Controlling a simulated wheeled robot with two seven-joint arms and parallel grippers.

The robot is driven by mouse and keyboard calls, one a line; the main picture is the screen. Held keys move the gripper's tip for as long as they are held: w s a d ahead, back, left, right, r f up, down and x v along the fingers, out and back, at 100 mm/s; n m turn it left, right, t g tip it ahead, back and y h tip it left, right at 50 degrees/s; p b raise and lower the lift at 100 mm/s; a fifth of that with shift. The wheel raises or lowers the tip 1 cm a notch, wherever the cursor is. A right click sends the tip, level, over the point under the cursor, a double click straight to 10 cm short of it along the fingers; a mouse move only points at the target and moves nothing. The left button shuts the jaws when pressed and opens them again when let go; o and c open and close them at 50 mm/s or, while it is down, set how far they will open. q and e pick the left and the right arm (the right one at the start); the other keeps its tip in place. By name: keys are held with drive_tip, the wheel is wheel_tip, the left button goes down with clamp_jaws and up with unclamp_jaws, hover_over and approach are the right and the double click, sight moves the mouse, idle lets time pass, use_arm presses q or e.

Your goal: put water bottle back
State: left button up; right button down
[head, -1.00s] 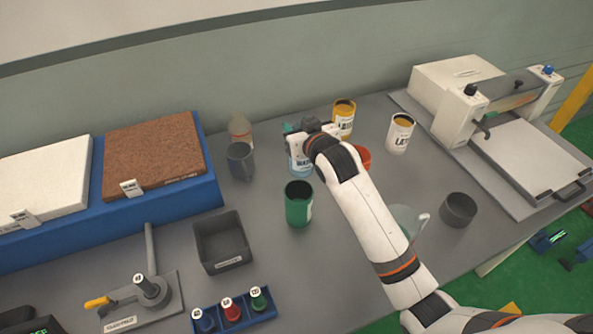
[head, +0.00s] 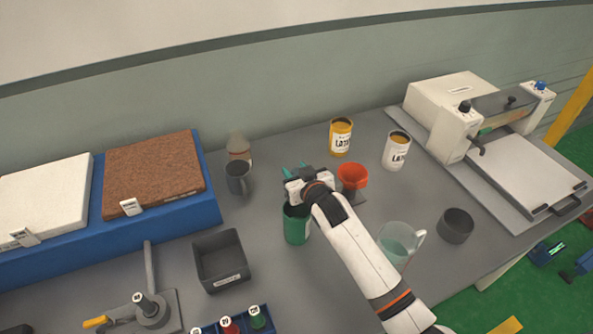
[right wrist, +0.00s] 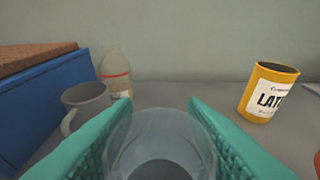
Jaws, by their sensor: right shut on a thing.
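My right gripper (head: 293,172) is above the middle of the bench, just behind the green can (head: 297,224) in the head view. It is shut on the water bottle, a clear round vessel (right wrist: 162,150) seen between its teal fingers in the right wrist view. In the head view the hand hides the bottle, so I cannot tell whether its base touches the bench. My left gripper is not in view.
A grey mug (head: 237,178) and a conical-top bottle (head: 240,148) stand to the left. A black bin (head: 220,262) is in front left.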

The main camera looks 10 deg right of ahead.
drive_tip(key=c, duration=1.3)
unclamp_jaws()
drive_tip(key=shift+f, duration=0.15)
drive_tip(key=o, duration=0.4)
drive_tip(key=shift+o, duration=0.2)
drive_tip(key=shift+s+r, duration=0.15)
drive_tip(key=shift+r, duration=0.05)
drive_tip(key=b+v, duration=0.1)
drive_tip(key=v, duration=1)
drive_tip(key=shift+s+r, duration=0.2)
drive_tip(key=shift+s, duration=0.15)
drive_tip(key=shift+d+f, duration=0.1)
